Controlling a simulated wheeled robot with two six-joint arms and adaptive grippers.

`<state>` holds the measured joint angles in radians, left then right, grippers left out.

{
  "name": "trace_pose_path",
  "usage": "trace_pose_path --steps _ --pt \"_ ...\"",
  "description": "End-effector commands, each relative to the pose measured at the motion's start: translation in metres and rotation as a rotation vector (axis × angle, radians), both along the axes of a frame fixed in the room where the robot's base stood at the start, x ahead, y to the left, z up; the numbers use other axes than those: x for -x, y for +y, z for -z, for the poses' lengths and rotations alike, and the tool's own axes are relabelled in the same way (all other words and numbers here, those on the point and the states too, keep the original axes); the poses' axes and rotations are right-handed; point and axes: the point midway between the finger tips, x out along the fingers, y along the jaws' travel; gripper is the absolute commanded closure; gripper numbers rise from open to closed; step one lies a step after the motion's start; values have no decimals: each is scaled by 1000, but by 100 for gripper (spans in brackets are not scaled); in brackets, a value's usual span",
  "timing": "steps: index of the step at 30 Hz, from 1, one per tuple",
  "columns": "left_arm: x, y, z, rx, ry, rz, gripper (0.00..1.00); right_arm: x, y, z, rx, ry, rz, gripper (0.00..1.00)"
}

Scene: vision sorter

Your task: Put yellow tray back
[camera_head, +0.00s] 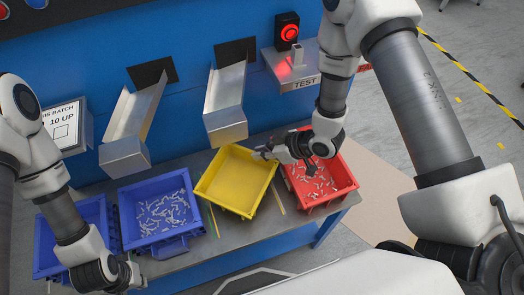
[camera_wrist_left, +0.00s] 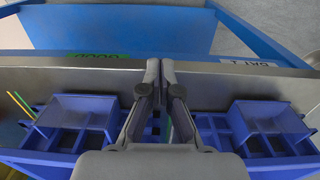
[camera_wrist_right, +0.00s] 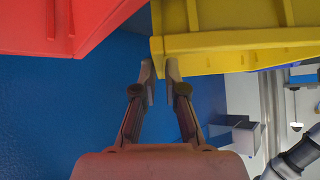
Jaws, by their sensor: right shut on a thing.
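The yellow tray (camera_head: 235,205) is empty inside and sits between a blue tray and the red tray in the head view. It is slightly turned; I cannot tell whether its underside touches the table. My right gripper (camera_head: 262,154) is at its upper right corner. In the right wrist view, the fingers (camera_wrist_right: 160,70) are shut on the end of the yellow tray's rim (camera_wrist_right: 225,42). My left gripper (camera_head: 138,283) is at the table's front edge, below the blue trays. In the left wrist view its fingertips (camera_wrist_left: 161,66) are together with nothing visible between them.
The red tray (camera_head: 345,178) and one blue tray (camera_head: 160,240) hold small pale parts. Another blue tray (camera_head: 47,270) stands at the far left. Two metal chutes (camera_head: 226,100) (camera_head: 132,125) and a test stand (camera_head: 296,72) with a lit red light are behind.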

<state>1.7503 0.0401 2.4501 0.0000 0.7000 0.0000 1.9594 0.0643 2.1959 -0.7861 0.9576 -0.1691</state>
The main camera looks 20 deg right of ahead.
Motion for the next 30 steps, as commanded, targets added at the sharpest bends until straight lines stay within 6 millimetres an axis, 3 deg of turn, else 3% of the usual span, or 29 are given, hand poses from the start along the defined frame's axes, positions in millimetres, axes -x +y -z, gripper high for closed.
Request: trace_pose_path --steps 8,9,11,21,24,30 --pt "0 0 4 0 0 0 100 0 0 6 -1 -1 0 100" --pt "0 0 4 0 0 0 100 0 0 6 0 0 0 83" --pt "0 0 4 0 0 0 100 0 0 6 0 0 0 65" --pt "0 0 1 0 0 0 100 0 0 2 0 0 0 65" --pt "0 0 -10 0 0 0 100 0 0 -14 0 -2 0 65" --pt "0 0 -51 0 0 0 100 24 -31 -53 -4 4 9 65"
